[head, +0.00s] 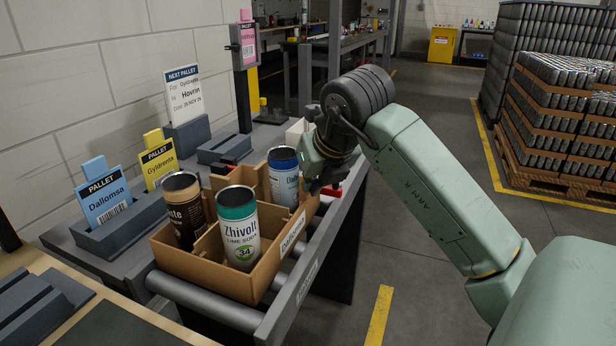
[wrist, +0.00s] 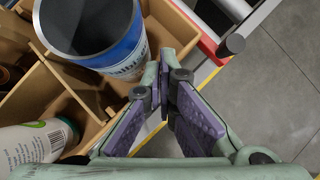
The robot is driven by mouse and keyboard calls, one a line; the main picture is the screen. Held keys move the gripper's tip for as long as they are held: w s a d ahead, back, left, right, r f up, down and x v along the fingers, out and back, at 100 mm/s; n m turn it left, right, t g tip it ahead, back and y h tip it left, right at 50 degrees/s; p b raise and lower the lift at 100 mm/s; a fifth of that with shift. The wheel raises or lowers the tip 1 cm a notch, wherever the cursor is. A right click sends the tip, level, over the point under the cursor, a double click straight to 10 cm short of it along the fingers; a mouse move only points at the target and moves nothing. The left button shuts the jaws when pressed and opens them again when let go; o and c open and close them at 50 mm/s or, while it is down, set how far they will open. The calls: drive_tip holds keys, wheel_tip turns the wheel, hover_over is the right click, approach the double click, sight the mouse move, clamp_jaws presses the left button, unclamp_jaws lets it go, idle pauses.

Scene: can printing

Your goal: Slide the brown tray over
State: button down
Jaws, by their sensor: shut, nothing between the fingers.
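The brown tray (head: 205,272) sits on a roller conveyor, with a "Dallomsa" label on its right side. It holds a brown can (head: 183,212), a white can with a teal top (head: 240,235) and a blue-and-white can (head: 284,180) at its far end. My gripper (head: 324,188) is low at the tray's far right corner, beside the blue can. In the wrist view my fingertips (wrist: 166,78) are together with nothing held, close to the tray's edge and the blue can (wrist: 105,35). I cannot tell whether they touch the tray.
Metal rollers (head: 205,303) show in front of the tray. A red part (wrist: 214,48) of the conveyor is near my fingers. A blue pallet card (head: 105,195) and a yellow one (head: 160,163) stand in holders on the left. Open floor (head: 400,290) lies to the right.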

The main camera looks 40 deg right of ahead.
drive_tip(key=shift+s+a+f+b, duration=0.1)
drive_tip(key=shift+s+f+b, duration=0.05)
drive_tip(key=shift+f+b, duration=0.65)
drive_tip(key=shift+s+a+f+b, duration=0.15)
drive_tip(key=shift+s+f+b, duration=0.1)
drive_tip(key=shift+s+b, duration=0.35)
drive_tip(key=shift+s+a+r, duration=0.1)
